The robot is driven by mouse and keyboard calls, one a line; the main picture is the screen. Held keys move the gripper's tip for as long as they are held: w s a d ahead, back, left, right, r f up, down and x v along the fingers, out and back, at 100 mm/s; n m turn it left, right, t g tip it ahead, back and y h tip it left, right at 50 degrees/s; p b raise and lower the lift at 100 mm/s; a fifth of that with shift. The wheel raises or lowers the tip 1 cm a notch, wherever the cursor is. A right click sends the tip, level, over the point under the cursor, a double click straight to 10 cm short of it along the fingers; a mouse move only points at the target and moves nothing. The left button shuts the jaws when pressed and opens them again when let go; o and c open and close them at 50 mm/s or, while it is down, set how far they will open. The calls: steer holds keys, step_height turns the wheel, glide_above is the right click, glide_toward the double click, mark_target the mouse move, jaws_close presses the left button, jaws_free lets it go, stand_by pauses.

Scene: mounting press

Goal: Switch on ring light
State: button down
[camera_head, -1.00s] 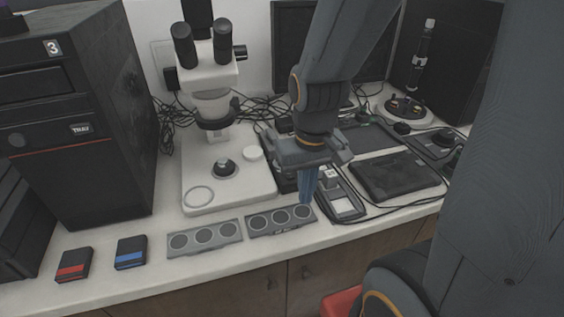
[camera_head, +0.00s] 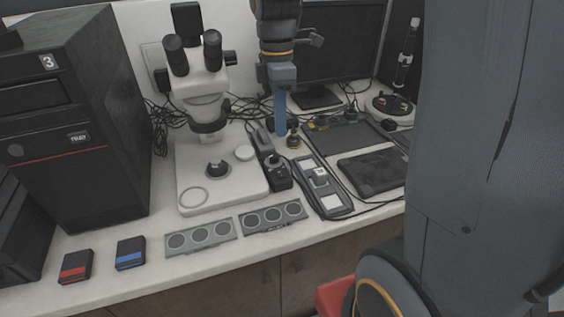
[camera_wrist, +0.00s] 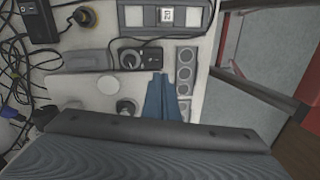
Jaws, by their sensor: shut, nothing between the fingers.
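The ring light is the dark ring (camera_head: 208,121) around the objective of the white microscope (camera_head: 222,188). A small black box with a round knob (camera_head: 277,171) stands right of the microscope base; it looks like the light's controller. The box also shows in the wrist view (camera_wrist: 142,57), just beyond my fingertips. My gripper (camera_head: 281,133) is shut and empty, its blue fingers pointing down behind the box in the head view. In the wrist view my gripper (camera_wrist: 158,78) is apart from or over the box; I cannot tell the height. No ring glow is visible.
A long device with a small display (camera_head: 322,188) lies right of the box. Two grey strips with round discs (camera_head: 200,238) lie along the front. A black tablet (camera_head: 374,172), a monitor (camera_head: 335,50) and loose cables fill the back right. A black cabinet (camera_head: 75,130) stands left.

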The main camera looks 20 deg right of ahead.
mark_target(280, 173)
steer(key=shift+w+r+n, duration=0.45)
steer(key=shift+r+n, duration=0.2)
steer(key=shift+n, duration=0.15)
steer(key=shift+f, duration=0.1)
steer(key=f+p, duration=0.1)
steer(key=f, duration=0.3)
steer(key=s+f+p, duration=0.1)
steer(key=f, duration=0.4)
steer(key=f+p, duration=0.1)
steer(key=f, duration=0.3)
steer(key=shift+s+f+p, duration=0.35)
steer(key=shift+s+f, duration=0.05)
steer(key=shift+s+f, duration=0.15)
steer(key=shift+f, duration=0.05)
steer(key=shift+w, duration=0.95)
steer(key=shift+r, duration=0.1)
